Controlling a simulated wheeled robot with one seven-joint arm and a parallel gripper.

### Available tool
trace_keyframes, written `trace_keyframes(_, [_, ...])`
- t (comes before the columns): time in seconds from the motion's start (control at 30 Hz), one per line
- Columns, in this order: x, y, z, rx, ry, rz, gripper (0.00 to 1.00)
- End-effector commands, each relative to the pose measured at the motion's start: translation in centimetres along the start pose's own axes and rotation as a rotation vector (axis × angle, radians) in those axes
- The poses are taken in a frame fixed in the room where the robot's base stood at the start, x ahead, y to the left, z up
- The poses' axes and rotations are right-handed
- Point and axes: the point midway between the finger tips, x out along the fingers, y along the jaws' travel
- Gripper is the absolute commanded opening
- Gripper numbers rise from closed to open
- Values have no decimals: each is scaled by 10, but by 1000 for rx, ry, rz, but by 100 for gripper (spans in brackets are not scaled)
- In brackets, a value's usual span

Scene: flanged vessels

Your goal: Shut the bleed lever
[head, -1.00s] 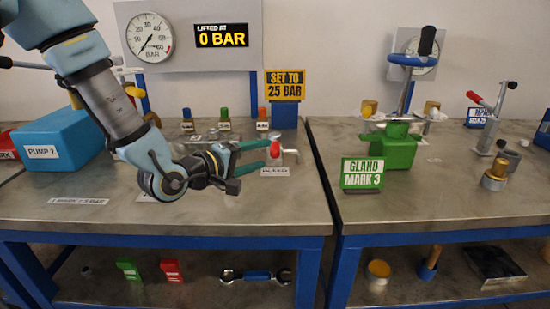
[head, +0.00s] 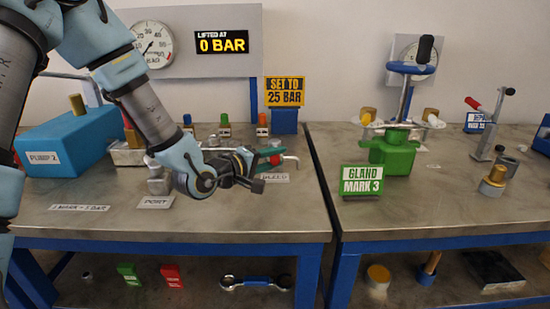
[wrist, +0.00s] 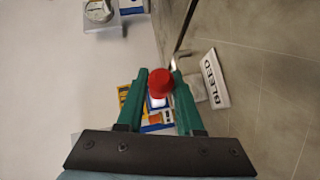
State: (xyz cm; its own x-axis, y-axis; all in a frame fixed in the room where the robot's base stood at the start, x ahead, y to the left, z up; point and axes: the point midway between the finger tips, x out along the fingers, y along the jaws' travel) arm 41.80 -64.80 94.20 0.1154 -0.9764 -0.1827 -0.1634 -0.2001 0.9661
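The bleed lever shows as a thin metal rod (head: 291,158) with a red grip (head: 275,160) near the table's right back part. In the wrist view the red grip (wrist: 160,83) sits between the green fingertips of my gripper (wrist: 161,76), which look closed against its sides. In the head view my gripper (head: 271,158) reaches in from the left at the grip's height. The white BLEED label (head: 273,177) lies below it, and this label (wrist: 214,80) also shows in the wrist view. The lever's base is mostly hidden in the head view.
The blue pump (head: 65,140) stands at the left. Several small coloured-top items (head: 224,126) stand behind my gripper. The SET TO 25 BAR sign (head: 284,91) stands behind the lever. The lifted-at display (head: 221,42) reads 0 BAR.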

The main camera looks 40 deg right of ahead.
Motion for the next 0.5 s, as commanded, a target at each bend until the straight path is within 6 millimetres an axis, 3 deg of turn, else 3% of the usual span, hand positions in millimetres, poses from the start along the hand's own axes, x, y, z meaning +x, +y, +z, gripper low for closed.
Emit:
trace_keyframes(0.03, [0,0,0,0,0,0,29])
trace_keyframes(0.3, [0,0,0,0,0,0,0])
trace_keyframes(0.5, [0,0,0,0,0,0,0])
